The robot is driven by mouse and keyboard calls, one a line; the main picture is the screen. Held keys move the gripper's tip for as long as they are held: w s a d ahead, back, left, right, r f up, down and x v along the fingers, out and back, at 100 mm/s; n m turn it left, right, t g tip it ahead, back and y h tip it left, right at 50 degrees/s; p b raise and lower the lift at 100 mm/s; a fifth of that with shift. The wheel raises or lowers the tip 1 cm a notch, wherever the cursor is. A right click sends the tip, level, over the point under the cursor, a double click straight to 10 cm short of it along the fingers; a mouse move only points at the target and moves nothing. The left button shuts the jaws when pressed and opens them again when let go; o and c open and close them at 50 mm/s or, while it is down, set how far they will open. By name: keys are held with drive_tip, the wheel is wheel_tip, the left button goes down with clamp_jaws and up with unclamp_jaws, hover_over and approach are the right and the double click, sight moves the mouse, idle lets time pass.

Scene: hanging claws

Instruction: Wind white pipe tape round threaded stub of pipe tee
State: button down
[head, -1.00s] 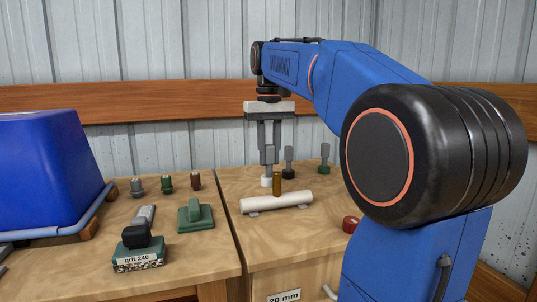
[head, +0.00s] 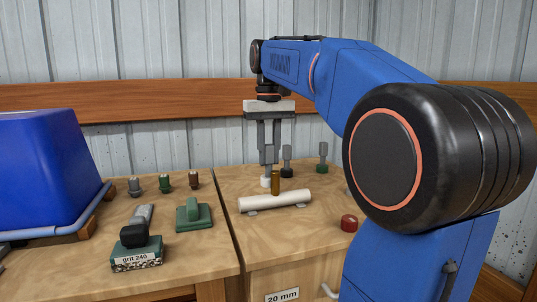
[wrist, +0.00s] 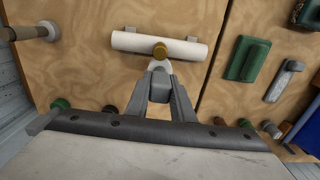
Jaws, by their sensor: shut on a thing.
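The pipe tee is a white pipe (head: 290,201) lying across two small supports on the right bench, with a brass stub (head: 275,182) standing up from its middle. My gripper (head: 268,158) points down just behind and left of the stub. It is shut on the grey handle of a tape holder whose white end (head: 265,182) is low beside the stub. In the wrist view, my gripper (wrist: 160,88) grips the grey handle, and the white end (wrist: 159,67) lies right against or very near the stub (wrist: 160,50). I cannot tell whether they touch, and no tape is clearly visible on the stub.
Two grey-handled tools, one dark-based (head: 287,161) and one green-based (head: 323,158), stand behind the pipe. A red round piece (head: 349,223) lies to its right. The left bench holds a grit block (head: 136,258), a green tool (head: 194,216), small fittings and a blue bin (head: 45,170).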

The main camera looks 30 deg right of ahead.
drive_tip(key=shift+w, duration=0.2)
idle(0.3)
drive_tip(key=w, duration=0.3)
drive_tip(key=shift+w+d, duration=0.15)
drive_tip(key=shift+d, duration=0.1)
idle(0.4)
idle(0.4)
drive_tip(key=s+a, duration=0.5)
drive_tip(key=a, duration=0.3)
drive_tip(key=s+d, duration=0.3)
drive_tip(key=s, duration=0.6)
drive_tip(key=shift+d, duration=0.35)
drive_tip(key=shift+s, duration=0.1)
